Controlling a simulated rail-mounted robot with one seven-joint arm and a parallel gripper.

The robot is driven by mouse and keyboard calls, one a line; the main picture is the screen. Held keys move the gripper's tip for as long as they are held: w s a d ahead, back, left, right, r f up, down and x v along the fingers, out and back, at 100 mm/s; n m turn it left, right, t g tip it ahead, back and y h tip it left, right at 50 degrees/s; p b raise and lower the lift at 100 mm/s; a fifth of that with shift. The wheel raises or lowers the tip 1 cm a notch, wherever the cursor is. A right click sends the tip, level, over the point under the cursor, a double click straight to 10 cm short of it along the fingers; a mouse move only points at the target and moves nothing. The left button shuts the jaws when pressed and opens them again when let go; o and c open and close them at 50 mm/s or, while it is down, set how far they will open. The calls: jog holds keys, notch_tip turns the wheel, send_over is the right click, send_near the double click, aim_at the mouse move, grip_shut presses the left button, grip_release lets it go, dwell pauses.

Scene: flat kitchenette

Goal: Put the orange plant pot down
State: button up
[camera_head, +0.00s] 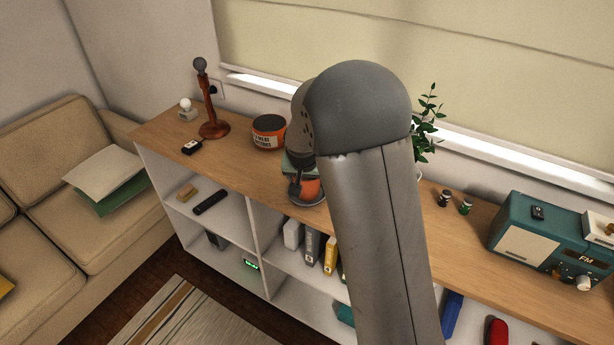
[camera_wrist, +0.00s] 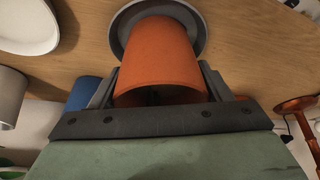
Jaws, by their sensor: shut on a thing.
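The orange plant pot (camera_wrist: 160,55) is between my gripper's two fingers in the wrist view. My gripper (camera_wrist: 160,82) is shut on it, with one finger against each side. A round grey saucer (camera_wrist: 198,22) shows around the far end of the pot. In the head view, the orange pot (camera_head: 312,188) is partly hidden by my gripper (camera_head: 298,184) and arm. It looks upright over the grey saucer (camera_head: 306,203) near the shelf top's front edge. I cannot tell whether its base touches the saucer.
On the wooden shelf top (camera_head: 240,165), an orange and black tin (camera_head: 269,132) and a lamp (camera_head: 213,127) stand left of the pot. A leafy plant (camera_head: 427,125), two small jars (camera_head: 455,202) and a teal radio (camera_head: 540,235) are right. My arm hides the middle.

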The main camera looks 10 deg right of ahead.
jog(key=shift+r, duration=0.1)
jog(key=o, duration=1.2)
jog(key=shift+f, duration=0.2)
jog(key=shift+r, duration=0.3)
jog(key=b+v, duration=0.1)
jog(key=v, duration=1)
jog(key=s+d+f+n+g, duration=0.1)
jog(key=s, duration=0.9)
jog(key=s+d+f+n+g+y, duration=0.1)
jog(key=s, duration=0.9)
jog(key=s+d+f+n+g, duration=0.1)
jog(key=s+d+g, duration=0.1)
jog(key=s, duration=0.8)
jog(key=shift+s+d+f+n, duration=0.1)
jog(key=shift+s+n, duration=0.15)
jog(key=shift+n, duration=0.15)
